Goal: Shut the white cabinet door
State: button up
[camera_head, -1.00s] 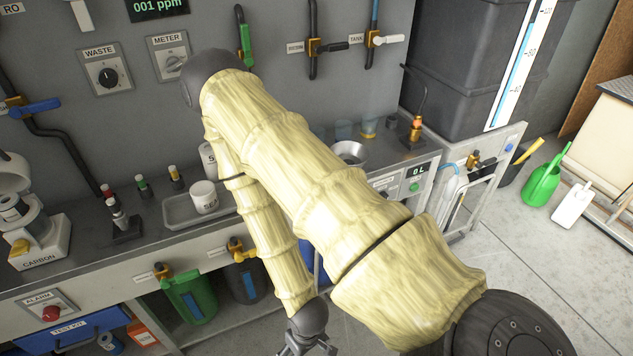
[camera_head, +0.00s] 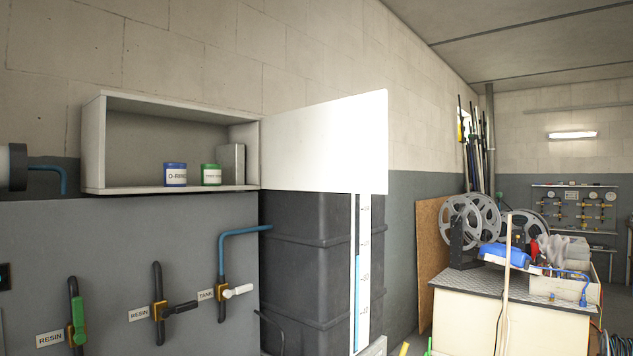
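The white cabinet (camera_head: 92,150) hangs on the wall at upper left, above the grey panel. Its white door (camera_head: 325,143) stands wide open, swung out to the right from the cabinet's right side. Inside, a blue-labelled tin (camera_head: 175,174), a green tin (camera_head: 211,175) and a grey box (camera_head: 231,166) stand on the cabinet floor at the right. My gripper and arm are out of this view.
A tall dark tank (camera_head: 305,250) with a level gauge stands below the door. Pipe valves (camera_head: 158,311) stick out from the panel. The space before the cabinet looks clear.

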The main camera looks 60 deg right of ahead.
aim_at(340, 145)
jog(key=z, duration=3.35)
jog(key=i, duration=3.2)
jog(key=u, duration=4.2)
jog(key=k, duration=0.3)
jog(key=u, duration=0.05)
